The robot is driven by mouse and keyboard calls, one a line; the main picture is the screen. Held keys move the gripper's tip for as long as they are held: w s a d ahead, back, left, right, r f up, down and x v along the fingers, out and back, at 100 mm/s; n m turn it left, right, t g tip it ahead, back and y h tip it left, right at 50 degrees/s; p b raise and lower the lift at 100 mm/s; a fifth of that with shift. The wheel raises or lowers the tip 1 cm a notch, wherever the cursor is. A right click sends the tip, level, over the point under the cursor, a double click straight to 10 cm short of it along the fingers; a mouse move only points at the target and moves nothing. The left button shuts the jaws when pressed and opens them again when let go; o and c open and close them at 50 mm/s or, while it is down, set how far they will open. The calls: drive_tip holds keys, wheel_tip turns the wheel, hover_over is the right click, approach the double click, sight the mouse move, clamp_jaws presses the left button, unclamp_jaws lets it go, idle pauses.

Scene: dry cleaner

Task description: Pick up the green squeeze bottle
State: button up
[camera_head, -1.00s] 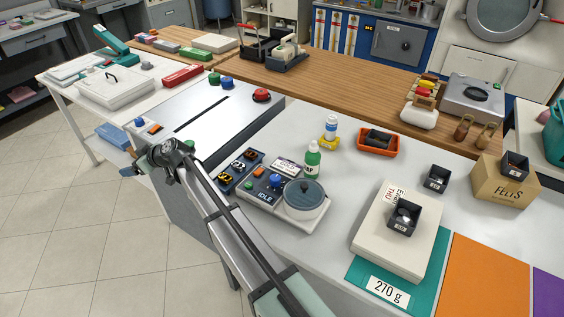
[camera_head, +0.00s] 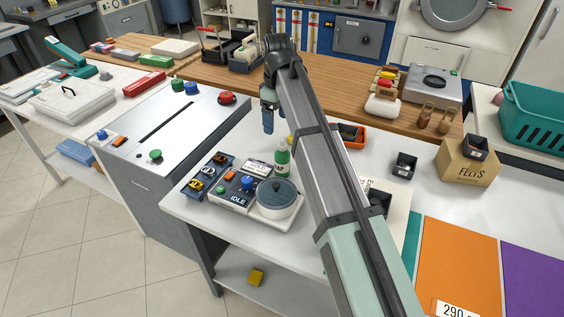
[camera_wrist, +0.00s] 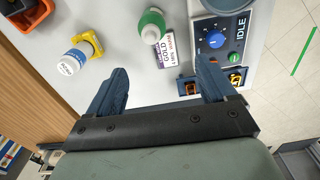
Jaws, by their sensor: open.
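The green squeeze bottle (camera_head: 282,158) stands upright on the white table, behind the silver pot on the control panel. In the wrist view the bottle (camera_wrist: 152,24) shows from above at the top, ahead of the fingers. My gripper (camera_head: 267,120) hangs pointing down, above and behind the bottle and a little to its left. Its two blue fingers (camera_wrist: 160,88) are spread apart with nothing between them. They are clear of the bottle.
The control panel (camera_head: 232,188) and pot (camera_head: 277,196) are close in front. An orange tray (camera_head: 357,137) is to the right.

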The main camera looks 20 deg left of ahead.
sight(281, 141)
drive_tip(key=shift+w+d+r, duration=0.1)
drive_tip(key=shift+w+d, duration=0.05)
drive_tip(key=shift+d, duration=0.5)
drive_tip(key=shift+d+f, duration=0.1)
drive_tip(key=shift+f, duration=0.25)
wheel_tip(281, 141, down, 8)
drive_tip(key=shift+r, duration=0.25)
drive_tip(key=shift+w+f, duration=0.2)
drive_tip(key=shift+f, duration=1.15)
drive_tip(key=shift+w+f, duration=0.2)
drive_tip(key=shift+f, duration=1.1)
drive_tip(key=c, duration=1.3)
drive_tip(key=shift+r, duration=0.15)
